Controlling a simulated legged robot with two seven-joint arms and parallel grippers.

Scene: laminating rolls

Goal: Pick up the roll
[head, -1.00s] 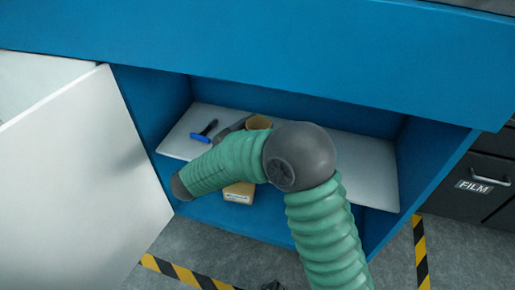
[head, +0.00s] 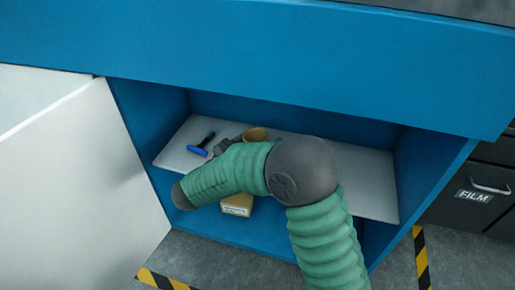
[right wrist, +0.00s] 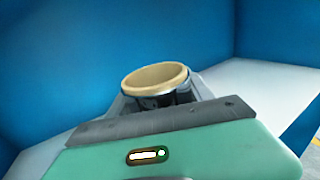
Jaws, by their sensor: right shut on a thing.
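The roll (head: 255,134) shows as a tan cardboard ring above the white shelf inside the blue cabinet, mostly hidden behind my right arm. In the right wrist view its tan rim (right wrist: 155,78) stands up, slightly tilted, just beyond the gripper's metal edge, with a dark body below the rim. My right gripper (head: 226,146) reaches in over the shelf and is shut on the roll. Its fingers are largely hidden. My left gripper does not show.
A blue-handled tool (head: 200,149) lies on the white shelf (head: 372,185), left of the roll. A labelled cardboard box (head: 238,206) sits below the shelf. The open white door (head: 80,190) stands at the left. A FILM drawer (head: 474,196) is at the right.

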